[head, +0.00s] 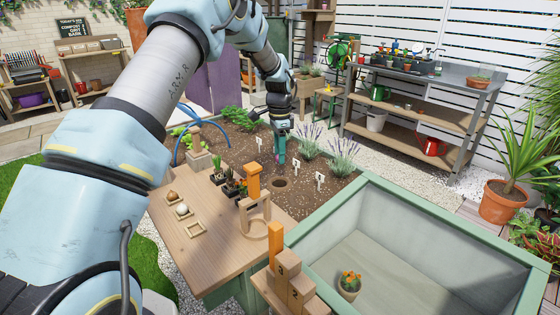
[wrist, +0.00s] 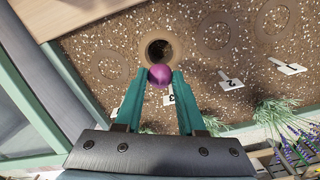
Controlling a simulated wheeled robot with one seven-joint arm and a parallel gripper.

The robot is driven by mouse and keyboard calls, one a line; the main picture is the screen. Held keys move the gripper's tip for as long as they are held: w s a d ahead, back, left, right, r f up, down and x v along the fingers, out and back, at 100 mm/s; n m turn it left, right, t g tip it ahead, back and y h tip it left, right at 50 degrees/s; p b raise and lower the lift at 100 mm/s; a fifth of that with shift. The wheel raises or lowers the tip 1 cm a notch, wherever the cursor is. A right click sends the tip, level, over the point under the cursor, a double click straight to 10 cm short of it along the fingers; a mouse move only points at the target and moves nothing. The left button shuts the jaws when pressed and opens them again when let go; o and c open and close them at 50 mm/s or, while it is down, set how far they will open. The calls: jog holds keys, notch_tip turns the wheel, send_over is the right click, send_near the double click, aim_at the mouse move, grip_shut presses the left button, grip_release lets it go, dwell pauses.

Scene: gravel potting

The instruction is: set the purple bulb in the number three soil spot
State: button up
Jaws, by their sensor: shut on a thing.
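The purple bulb (wrist: 160,75) is held between the two green fingertips of my gripper (wrist: 161,80) in the wrist view. The bulb is just beside the open round hole (wrist: 159,48) in the soil, overlapping its near rim in this view. A white marker reading 3 (wrist: 171,99) shows between the fingers, partly hidden. In the head view, my gripper (head: 280,158) points down over the soil bed, behind the hole (head: 280,183). The bulb is hardly visible there. Its exact height above the soil is hard to tell.
A marker reading 2 (wrist: 231,84) and another marker (wrist: 288,66) stand beside faint soil rings. Lavender plants (head: 343,152) grow beyond the markers.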

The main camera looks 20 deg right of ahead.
jog(key=shift+f+b, duration=2.25)
jog(key=shift+f, duration=1.85)
jog(key=shift+f, duration=0.6)
jog(key=o, duration=0.8)
jog(key=shift+o, duration=0.4)
jog(key=o, duration=0.4)
jog(key=shift+c, duration=0.2)
jog(key=shift+r, duration=0.1)
